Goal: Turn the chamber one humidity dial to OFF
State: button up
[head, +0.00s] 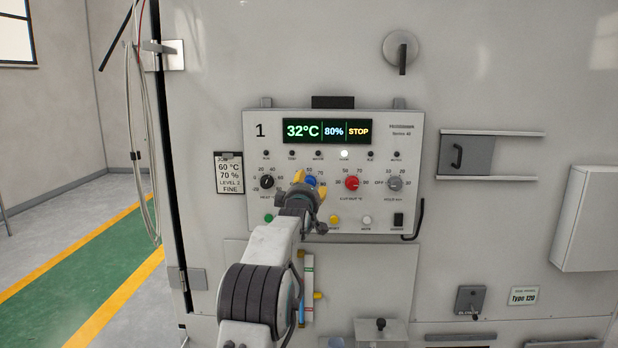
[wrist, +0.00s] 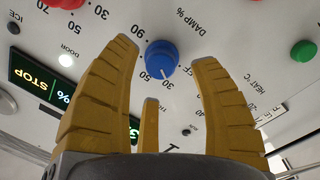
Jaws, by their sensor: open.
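The humidity dial is the blue knob (wrist: 161,58) labelled DAMP % on the panel of chamber one. In the wrist view, its white pointer line appears to be near the 30 mark, with the OFF label beside it partly hidden. In the head view the blue dial (head: 311,181) is partly hidden by my gripper. My gripper (wrist: 168,62) is open, its yellow fingers spread around the sides of the dial in the picture. I cannot tell whether any finger touches it. In the head view my gripper (head: 308,186) is in front of the panel's middle.
The display (head: 327,131) reads 32°C, 80% and STOP. A black dial (head: 267,182) is to the left, a red dial (head: 352,183) and a grey dial (head: 395,183) to the right. Small buttons sit below. A hooked handle (head: 413,230) sticks out at the panel's lower right.

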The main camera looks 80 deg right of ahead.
jog(key=shift+d+p, duration=1.05)
jog(key=shift+d, duration=0.65)
jog(key=shift+c, duration=0.4)
grip_shut()
